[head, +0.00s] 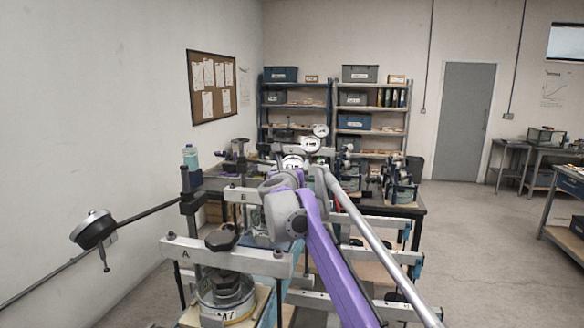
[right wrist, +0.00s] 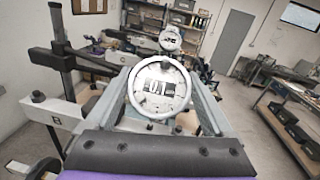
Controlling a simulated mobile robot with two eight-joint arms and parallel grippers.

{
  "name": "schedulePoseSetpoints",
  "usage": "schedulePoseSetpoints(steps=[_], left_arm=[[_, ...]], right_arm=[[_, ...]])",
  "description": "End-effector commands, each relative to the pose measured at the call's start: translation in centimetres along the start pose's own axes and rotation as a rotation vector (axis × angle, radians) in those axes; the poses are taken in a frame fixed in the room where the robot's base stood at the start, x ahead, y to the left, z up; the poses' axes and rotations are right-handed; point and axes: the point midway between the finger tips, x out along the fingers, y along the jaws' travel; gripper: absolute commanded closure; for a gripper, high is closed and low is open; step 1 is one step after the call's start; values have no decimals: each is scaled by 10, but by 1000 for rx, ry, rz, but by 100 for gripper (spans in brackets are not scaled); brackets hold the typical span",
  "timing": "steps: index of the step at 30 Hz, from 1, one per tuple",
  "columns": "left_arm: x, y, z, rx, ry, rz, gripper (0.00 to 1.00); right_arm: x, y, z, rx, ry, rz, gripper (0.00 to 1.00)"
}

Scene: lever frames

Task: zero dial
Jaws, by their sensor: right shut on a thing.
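A round white-faced dial (head: 293,162) stands over the lever frame marked B, straight ahead of my right arm. In the right wrist view the same dial (right wrist: 158,90) fills the middle, its face towards the camera with dark markings that are too small to read. My right gripper (right wrist: 157,88) has one finger on each side of the dial's rim and is shut on it. In the head view the purple right arm hides most of the gripper and what lies below the dial. My left gripper is not in view.
Frame A's beam (head: 225,257) crosses the near left, above a round cell (head: 226,298). A dark gauge-like head (head: 94,229) juts out on a rod at the left. More dials (head: 320,130) stand behind. The floor (head: 480,250) at right is clear.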

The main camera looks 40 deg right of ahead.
Motion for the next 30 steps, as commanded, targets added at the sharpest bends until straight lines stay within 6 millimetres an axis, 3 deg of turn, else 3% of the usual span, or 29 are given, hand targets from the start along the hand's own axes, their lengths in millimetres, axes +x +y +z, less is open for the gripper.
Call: schedulePoseSetpoints(steps=[12, 22, 23, 25, 30], left_arm=[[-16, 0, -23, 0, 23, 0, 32], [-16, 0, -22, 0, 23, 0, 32], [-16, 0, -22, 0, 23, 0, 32], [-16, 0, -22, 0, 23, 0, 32], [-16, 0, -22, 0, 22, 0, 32]], right_arm=[[1, -1, 3, -171, -2, 166, 69], [0, 0, 1, -189, -1, 182, 69], [0, 0, 1, -189, -1, 182, 10], [0, 0, 1, -189, 0, 182, 0], [0, 0, 0, -188, 0, 182, 0]])
